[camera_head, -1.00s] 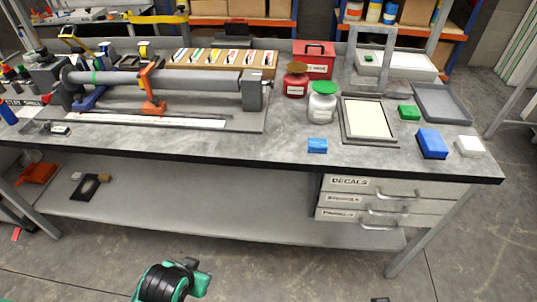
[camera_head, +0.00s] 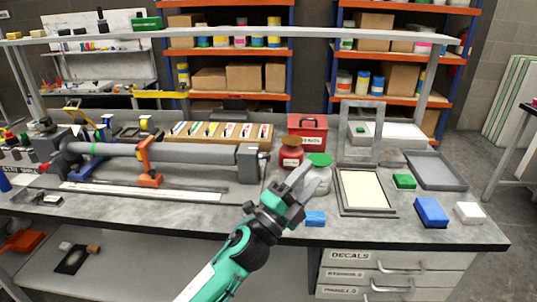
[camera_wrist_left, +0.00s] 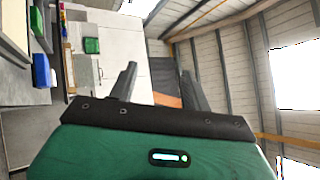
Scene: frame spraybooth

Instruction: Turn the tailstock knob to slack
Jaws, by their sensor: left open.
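The tailstock (camera_head: 248,163) is the grey block at the right end of the long grey tube (camera_head: 190,152) on the bench. Its knob looks like the small part on its right side (camera_head: 264,157), too small to read its setting. My left gripper (camera_head: 303,179) is raised over the bench front, right of the tailstock and apart from it. It is open and empty, its fingers pointing up and right, partly covering the green-lidded jar. In the left wrist view its two fingers (camera_wrist_left: 158,82) stand apart with nothing between them. My right gripper is out of view.
A blue block (camera_head: 315,218) lies near the front edge. An orange clamp (camera_head: 147,165) straddles the tube.

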